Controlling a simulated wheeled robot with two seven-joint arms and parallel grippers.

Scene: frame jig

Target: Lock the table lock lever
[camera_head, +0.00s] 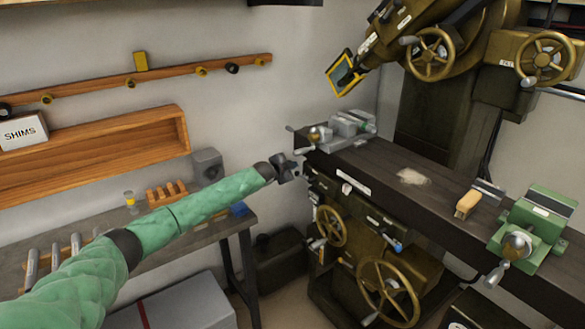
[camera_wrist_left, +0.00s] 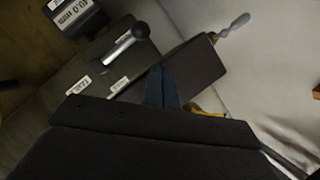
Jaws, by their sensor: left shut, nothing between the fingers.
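A short silver lever with a dark ball end (camera_wrist_left: 125,47) shows in the left wrist view on the dark machine front, beside small white labels too blurred to read surely. It looks like the table lock lever. I cannot pick it out clearly in the head view. My left gripper (camera_head: 290,167) is at the left end of the dark milling table (camera_head: 380,172), in front of the machine. Its blue-grey fingers (camera_wrist_left: 162,88) are shut and empty in the left wrist view, apart in the picture from the lever. My right gripper is not in view.
A grey vise (camera_head: 350,125) and a green vise (camera_head: 535,220) sit on the table. Brass handwheels (camera_head: 388,290) stick out below it. A readout box (camera_wrist_left: 72,15) is near the lever. A crank handle (camera_wrist_left: 235,25) extends from the table end. A workbench (camera_head: 240,222) stands at left.

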